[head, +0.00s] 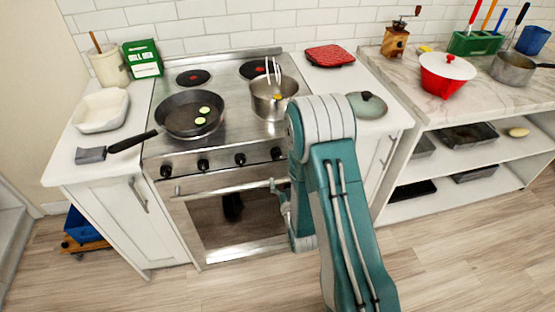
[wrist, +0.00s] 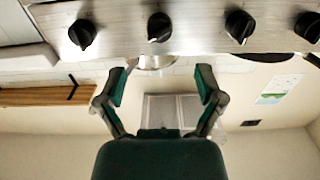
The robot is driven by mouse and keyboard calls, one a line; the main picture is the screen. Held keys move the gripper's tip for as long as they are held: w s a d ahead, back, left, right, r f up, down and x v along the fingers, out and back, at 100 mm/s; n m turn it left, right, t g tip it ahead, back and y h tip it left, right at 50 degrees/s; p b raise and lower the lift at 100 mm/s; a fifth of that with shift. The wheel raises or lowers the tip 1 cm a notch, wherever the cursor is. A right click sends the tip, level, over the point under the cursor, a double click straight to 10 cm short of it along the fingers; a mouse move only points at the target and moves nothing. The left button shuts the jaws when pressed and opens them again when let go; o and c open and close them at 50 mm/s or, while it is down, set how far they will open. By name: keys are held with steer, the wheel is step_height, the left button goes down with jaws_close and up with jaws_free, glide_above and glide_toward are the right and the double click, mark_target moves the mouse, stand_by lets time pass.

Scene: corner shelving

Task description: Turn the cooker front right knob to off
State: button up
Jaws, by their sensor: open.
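The cooker (head: 235,190) is a steel range with a row of black knobs along its front panel. The rightmost knob (head: 276,153) shows just left of my arm in the head view. My gripper (head: 277,188) is low in front of the panel, below that knob and near the oven door handle. In the wrist view my gripper (wrist: 163,78) is open and empty, its fingers apart from all knobs. The wrist picture looks upside down; a knob (wrist: 159,27) lies in line with the gap, another knob (wrist: 82,34) to its left. Knob settings are unreadable.
A frying pan (head: 190,114) with green slices and a steel pot (head: 270,98) stand on the hob. The pan's handle reaches over the left counter. The oven door handle (head: 222,190) runs below the knobs. Open floor (head: 230,285) lies in front of the cooker.

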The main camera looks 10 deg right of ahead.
mark_target(277, 156)
steer(key=w, duration=0.9)
steer(key=shift+w, duration=0.3)
steer(key=c, duration=1.1)
